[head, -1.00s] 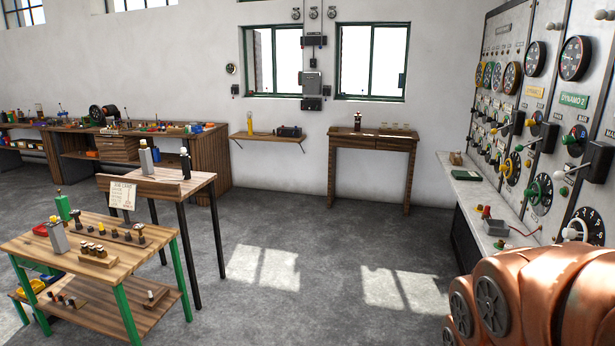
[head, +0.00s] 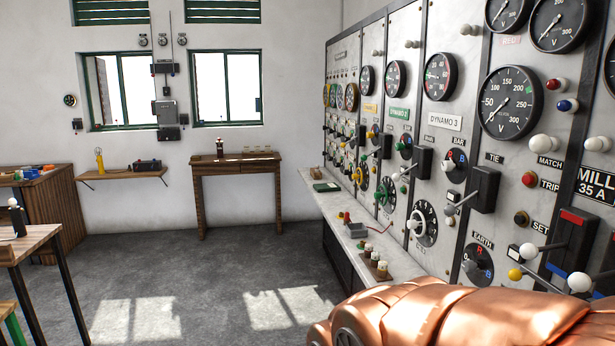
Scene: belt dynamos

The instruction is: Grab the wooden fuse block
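A small brown block (head: 381,271) with several pale-topped pegs stands on the marble ledge below the switchboard. It may be the wooden fuse block, but I cannot tell for sure. Another small brown block (head: 317,172) sits at the far end of the ledge, too small to make out. The copper-coloured part at the bottom right is my own arm. My gripper is not in view.
The ledge (head: 400,262) also holds a grey box with a red top (head: 355,229) and a green book (head: 326,187). Switch levers jut out from the switchboard (head: 440,90) above it. A wooden table (head: 238,167) stands at the back wall. The floor (head: 190,270) between is clear.

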